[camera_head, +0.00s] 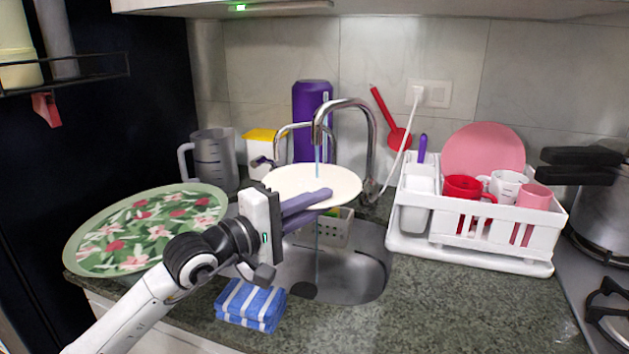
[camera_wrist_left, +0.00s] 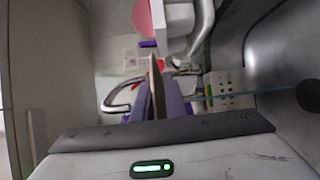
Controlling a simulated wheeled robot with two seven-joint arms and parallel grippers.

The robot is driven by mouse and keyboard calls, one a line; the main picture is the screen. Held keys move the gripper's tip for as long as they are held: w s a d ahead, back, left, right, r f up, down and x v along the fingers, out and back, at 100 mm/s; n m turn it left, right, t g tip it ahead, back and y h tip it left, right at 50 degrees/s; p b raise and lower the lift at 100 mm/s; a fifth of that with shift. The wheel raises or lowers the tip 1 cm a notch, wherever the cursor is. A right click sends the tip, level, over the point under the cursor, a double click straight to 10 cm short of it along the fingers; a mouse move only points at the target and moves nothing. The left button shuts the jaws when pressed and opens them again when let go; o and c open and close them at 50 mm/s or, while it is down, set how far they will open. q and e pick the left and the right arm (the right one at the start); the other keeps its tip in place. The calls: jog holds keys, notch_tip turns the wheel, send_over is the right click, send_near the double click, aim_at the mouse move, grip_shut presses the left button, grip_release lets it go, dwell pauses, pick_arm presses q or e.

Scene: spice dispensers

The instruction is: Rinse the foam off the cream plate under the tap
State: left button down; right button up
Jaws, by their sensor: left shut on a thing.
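The cream plate (camera_head: 285,180) is held nearly level under the tap (camera_head: 345,104), above the sink (camera_head: 360,262). A thin stream of water runs from the spout onto the plate, and water also falls below it into the sink. I cannot make out foam on the plate's visible top. My left gripper (camera_head: 308,202) is shut on the plate's near edge with its purple fingers. In the left wrist view the plate (camera_wrist_left: 157,92) shows edge-on between the fingers. My right gripper is not in view.
A floral tray (camera_head: 92,250) lies left of the sink, with a grey jug (camera_head: 215,160) behind it. A folded blue striped cloth (camera_head: 250,305) lies in front. A white dish rack (camera_head: 490,240) with mugs stands right. The front right counter is clear.

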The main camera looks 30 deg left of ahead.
pick_arm(q)
jog(key=s, duration=0.1)
jog(key=s+d, duration=0.1)
jog(key=s, duration=0.2)
jog(key=shift+s+d+b, duration=0.35)
jog(key=shift+d+b, duration=0.05)
dwell(1.1)
jog(key=s+d+r+p, duration=0.1)
jog(key=s+r+p, duration=0.2)
jog(key=s+r, duration=0.1)
jog(key=shift+s+d, duration=0.35)
jog(key=shift+d, duration=0.05)
